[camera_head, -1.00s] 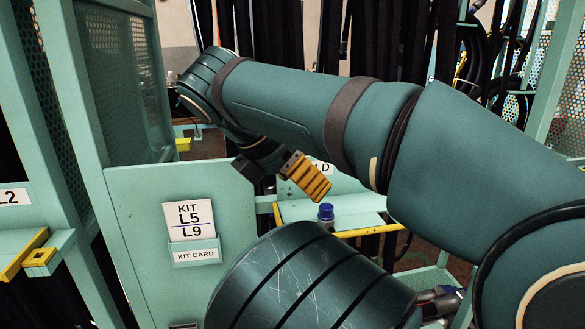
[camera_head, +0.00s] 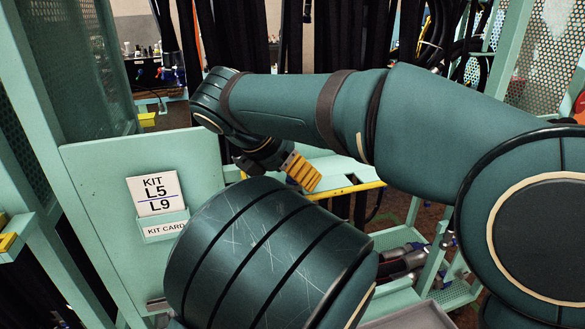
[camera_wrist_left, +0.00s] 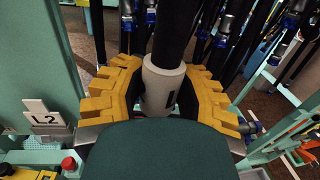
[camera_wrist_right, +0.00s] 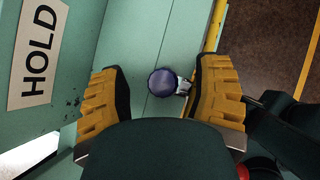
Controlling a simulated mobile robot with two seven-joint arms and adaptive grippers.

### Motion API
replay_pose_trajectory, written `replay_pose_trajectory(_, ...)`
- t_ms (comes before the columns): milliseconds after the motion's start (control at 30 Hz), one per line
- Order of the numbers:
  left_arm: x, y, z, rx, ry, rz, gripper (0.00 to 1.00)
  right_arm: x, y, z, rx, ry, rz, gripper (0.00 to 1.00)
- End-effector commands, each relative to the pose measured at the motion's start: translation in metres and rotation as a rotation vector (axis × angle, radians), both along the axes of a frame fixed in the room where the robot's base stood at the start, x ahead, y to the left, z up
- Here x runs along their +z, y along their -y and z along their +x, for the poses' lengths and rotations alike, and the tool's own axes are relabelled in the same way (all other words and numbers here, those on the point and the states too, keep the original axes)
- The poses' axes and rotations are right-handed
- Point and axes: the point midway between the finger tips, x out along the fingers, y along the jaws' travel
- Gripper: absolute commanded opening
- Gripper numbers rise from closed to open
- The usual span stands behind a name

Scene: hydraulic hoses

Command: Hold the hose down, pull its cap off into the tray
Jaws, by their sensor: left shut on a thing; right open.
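In the left wrist view my left gripper (camera_wrist_left: 160,95) is shut on a hose (camera_wrist_left: 176,35), at its pale collar (camera_wrist_left: 162,80). The hose is black and runs up between the yellow fingers. My right gripper (camera_wrist_right: 155,95) is open above a teal shelf (camera_wrist_right: 140,45). A round dark blue cap (camera_wrist_right: 163,82) with a silvery fitting beside it shows between its fingers, closer to the right finger; I cannot tell whether they touch. The right gripper also shows in the head view (camera_head: 302,172), where the cap is hidden. The left gripper is not visible there.
The shelf has a yellow edge bar (camera_head: 345,190). A grey tray-like rim (camera_head: 415,318) shows at the bottom. Metal-ended hoses (camera_head: 405,258) lie at lower right. More hoses (camera_wrist_left: 222,30) hang near the left gripper.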

Motion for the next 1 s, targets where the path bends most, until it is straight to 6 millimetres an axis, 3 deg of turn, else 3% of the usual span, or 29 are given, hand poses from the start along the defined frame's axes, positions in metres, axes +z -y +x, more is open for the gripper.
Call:
replay_pose_trajectory(33,-0.0002,0.0001,-0.0002,0.0,0.0,0.0,0.0,0.0001,0.0,0.0,0.0,0.0,0.0,0.46)
replay_pose_trajectory(167,-0.0002,0.0002,-0.0002,-0.001,0.0,0.0,0.0,0.0002,-0.0002,0.0,0.0,0.0,0.0,0.0)
replay_pose_trajectory(1000,-0.0003,0.0002,-0.0002,-0.001,0.0,0.001,0.0,0.0034,-0.0004,0.0002,0.0,0.001,0.001,0.0)
